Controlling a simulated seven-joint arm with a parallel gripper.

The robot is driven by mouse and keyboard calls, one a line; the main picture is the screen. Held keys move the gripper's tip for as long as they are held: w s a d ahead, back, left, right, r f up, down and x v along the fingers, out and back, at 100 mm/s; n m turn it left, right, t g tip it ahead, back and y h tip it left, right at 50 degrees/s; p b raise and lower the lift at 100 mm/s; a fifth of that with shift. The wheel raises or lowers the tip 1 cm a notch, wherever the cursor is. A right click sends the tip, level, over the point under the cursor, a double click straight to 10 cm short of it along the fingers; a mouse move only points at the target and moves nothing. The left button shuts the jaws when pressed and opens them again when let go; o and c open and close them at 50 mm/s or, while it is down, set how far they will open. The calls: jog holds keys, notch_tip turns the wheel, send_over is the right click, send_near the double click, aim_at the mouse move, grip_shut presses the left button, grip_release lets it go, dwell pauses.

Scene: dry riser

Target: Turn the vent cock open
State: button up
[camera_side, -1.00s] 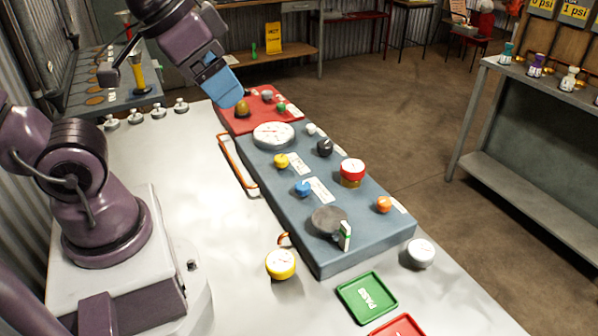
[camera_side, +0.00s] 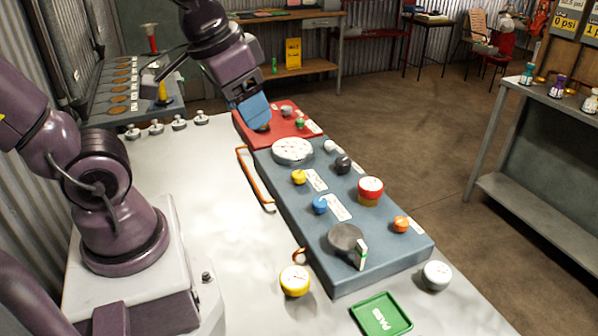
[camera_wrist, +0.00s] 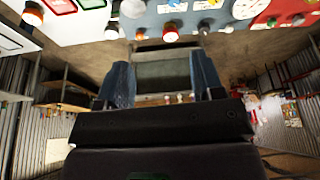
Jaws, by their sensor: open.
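No readable label marks the vent cock, so I cannot tell which fitting it is. The blue-grey panel (camera_side: 300,222) carries a yellow knob (camera_side: 299,177), a blue knob (camera_side: 320,205), an orange knob (camera_side: 400,224), a black knob (camera_side: 342,164) and a small white knob (camera_side: 329,146). The red panel (camera_side: 283,131) behind it has a green knob (camera_side: 299,122), a grey knob (camera_side: 286,111) and a dark rounded fitting (camera_side: 264,128). My gripper (camera_side: 257,119) is over that fitting and partly hides it; contact is unclear. In the wrist view its blue fingers (camera_wrist: 163,82) are apart, with nothing between them.
Loose gauges and a green tray (camera_side: 382,315) are in front.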

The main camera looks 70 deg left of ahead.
jog(key=w+a+f+n+g, duration=0.4)
jog(key=w+a+f, duration=0.2)
jog(key=w+a, duration=0.15)
jog(key=n, duration=0.7)
send_near(299, 173)
jog(key=shift+h, duration=0.3)
jog(key=f, duration=0.9)
jog(key=shift+a+f, duration=0.2)
jog(key=c, duration=0.9)
